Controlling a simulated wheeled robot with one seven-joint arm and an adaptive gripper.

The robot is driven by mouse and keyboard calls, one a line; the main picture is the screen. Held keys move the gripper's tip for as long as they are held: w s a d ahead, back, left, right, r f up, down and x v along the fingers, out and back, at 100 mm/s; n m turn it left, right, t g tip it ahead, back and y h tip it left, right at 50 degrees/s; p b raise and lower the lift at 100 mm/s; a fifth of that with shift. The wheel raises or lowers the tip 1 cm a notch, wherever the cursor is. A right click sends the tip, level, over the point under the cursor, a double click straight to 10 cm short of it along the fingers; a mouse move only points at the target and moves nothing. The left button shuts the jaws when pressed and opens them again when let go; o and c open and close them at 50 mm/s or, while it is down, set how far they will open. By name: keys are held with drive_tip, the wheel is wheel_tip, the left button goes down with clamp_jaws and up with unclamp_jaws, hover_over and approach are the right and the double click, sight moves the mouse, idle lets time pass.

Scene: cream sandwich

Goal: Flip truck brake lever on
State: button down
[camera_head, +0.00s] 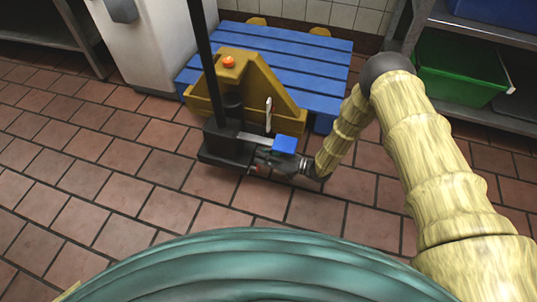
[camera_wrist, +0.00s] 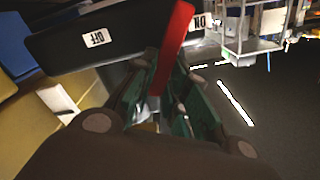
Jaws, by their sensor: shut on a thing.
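The yellow pallet truck (camera_head: 262,88) stands on the tiled floor, with a black base and an upright black handle pole (camera_head: 201,50). In the wrist view, its red brake lever (camera_wrist: 174,40) rises from between my gripper's dark green fingers, beside a black panel (camera_wrist: 60,45). The panel carries a white OFF label (camera_wrist: 98,38) on the left and an ON label (camera_wrist: 200,22) on the right; the lever is close to the ON label. My gripper (camera_wrist: 163,98) is shut on the lever. In the head view, my gripper (camera_head: 262,160) is low against the truck's near side, and the lever cannot be made out.
A blue pallet (camera_head: 290,55) lies behind the truck by the tiled wall. A shelf at the right holds a green crate (camera_head: 460,70). A white cabinet (camera_head: 150,45) stands at the back left. The floor at left and in front is clear.

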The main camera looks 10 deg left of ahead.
idle(0.4)
drive_tip(key=c, duration=1.4)
unclamp_jaws()
drive_tip(key=d, duration=0.4)
drive_tip(key=s+d, duration=0.1)
drive_tip(key=d, duration=0.3)
drive_tip(key=s+d, duration=0.1)
drive_tip(key=d, duration=0.3)
